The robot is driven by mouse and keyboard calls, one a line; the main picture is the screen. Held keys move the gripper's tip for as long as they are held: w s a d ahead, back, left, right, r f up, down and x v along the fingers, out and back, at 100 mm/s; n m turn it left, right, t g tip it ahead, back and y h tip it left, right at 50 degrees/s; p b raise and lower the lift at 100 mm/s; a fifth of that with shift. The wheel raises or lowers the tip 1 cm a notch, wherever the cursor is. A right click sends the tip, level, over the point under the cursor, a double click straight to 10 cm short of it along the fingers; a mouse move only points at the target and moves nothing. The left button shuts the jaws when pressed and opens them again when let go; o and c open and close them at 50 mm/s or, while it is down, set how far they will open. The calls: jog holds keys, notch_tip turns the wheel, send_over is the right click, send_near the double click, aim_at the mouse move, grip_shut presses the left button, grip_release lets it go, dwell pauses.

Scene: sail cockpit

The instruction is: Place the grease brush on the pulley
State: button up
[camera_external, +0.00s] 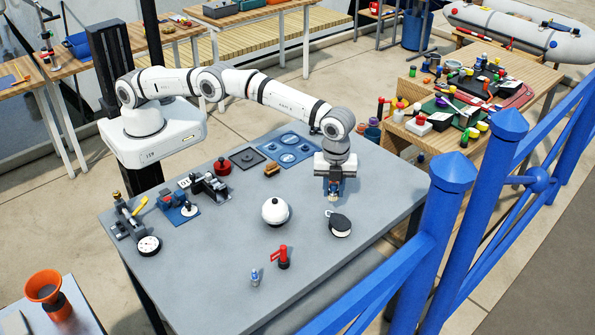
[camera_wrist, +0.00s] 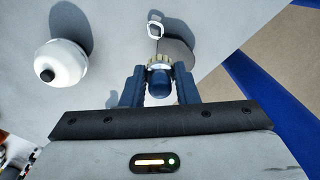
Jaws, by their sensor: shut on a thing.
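My gripper (camera_external: 333,187) points down above the right part of the grey table (camera_external: 205,290). It is shut on the grease brush (camera_external: 333,197), a small piece with a dark blue part and pale tan bristles. The brush also shows between the blue fingers in the wrist view (camera_wrist: 158,62). The pulley (camera_external: 340,224), a round black and pale block with a metal shackle, lies on the table just in front of the gripper. In the wrist view the pulley (camera_wrist: 178,52) is just beyond the brush tip, partly hidden by it. A gap between brush and pulley cannot be judged.
A white ball-shaped object with a black knob (camera_external: 276,211) stands left of the pulley. A red fitting (camera_external: 283,257) and a small bottle (camera_external: 255,277) are nearer the front. A blue railing (camera_external: 430,240) runs along the right.

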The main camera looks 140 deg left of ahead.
aim_at(334, 184)
notch_tip(334, 184, down, 6)
jog(key=shift+f+p, duration=0.25)
jog(key=shift+p, duration=0.55)
jog(key=shift+f, duration=0.1)
jog(key=shift+f, duration=0.1)
jog(key=shift+f+b, duration=0.15)
jog(key=shift+b, duration=0.15)
jog(key=o, duration=1)
jog(key=shift+c, duration=0.2)
notch_tip(334, 184, up, 13)
jog(key=shift+f+b, duration=0.15)
jog(key=shift+b, duration=0.4)
